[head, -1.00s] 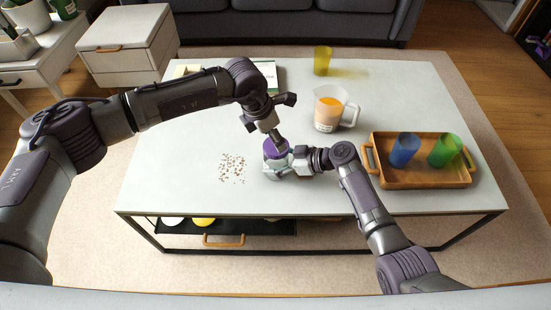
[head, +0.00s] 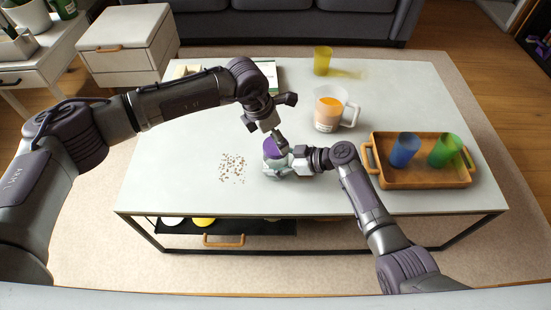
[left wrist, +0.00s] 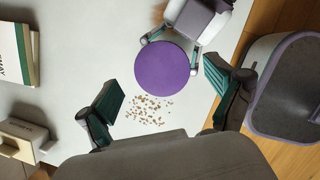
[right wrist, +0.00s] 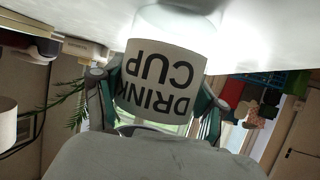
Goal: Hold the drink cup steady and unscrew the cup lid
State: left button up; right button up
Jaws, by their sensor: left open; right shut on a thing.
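The drink cup (right wrist: 160,80) is white with "DRINK CUP" printed on it and stands on the coffee table. My right gripper (head: 285,167) is shut on its body from the right; in the right wrist view the fingers flank the cup. The round purple lid (left wrist: 162,69) is on top of the cup and shows in the head view (head: 271,149). My left gripper (left wrist: 172,108) is open above the lid, pointing down at the table. Its fingers are apart, and the lid lies beyond them in the left wrist view. The lid's thread is hidden.
Crumbs (head: 232,168) lie left of the cup. A measuring jug (head: 328,113) with orange liquid stands behind it. A wooden tray (head: 425,183) with blue and green cups is at right. A yellow cup (head: 322,60) stands at the back. The front right tabletop is clear.

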aim_at(275, 146)
pick_arm(q)
jog(key=shift+f, duration=0.15)
jog(key=shift+f, duration=1.5)
